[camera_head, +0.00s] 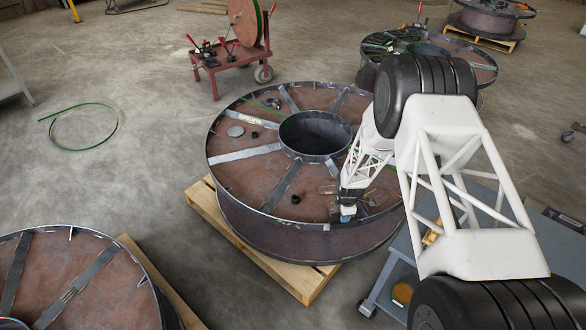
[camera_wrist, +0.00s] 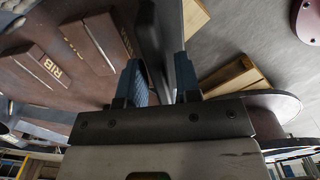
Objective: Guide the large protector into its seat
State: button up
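My gripper (camera_head: 347,212) is at the front-right rim of the near full reel (camera_head: 247,215), low over its top face. In the wrist view its two blue fingers (camera_wrist: 160,75) stand apart, with a dark upright plate (camera_wrist: 167,35) between them. I cannot tell whether this plate is the reel's rim or a held part, or whether both fingers touch it. I cannot single out the large protector or its seat with certainty. Brown blocks (camera_head: 327,188) lie on the reel face beside my gripper; in the wrist view, blocks (camera_wrist: 58,62) carry the letters RIB.
The reel lies flat on a wooden pallet (camera_head: 262,256), its round hub opening (camera_head: 315,133) in the middle. A grey cart (camera_head: 405,262) stands close at right. Another reel (camera_head: 85,275) is at lower left.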

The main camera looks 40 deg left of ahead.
jog(key=shift+r, duration=1.65)
jog(key=o, duration=0.6)
jog(key=shift+c, duration=0.2)
jog(key=o, duration=0.7)
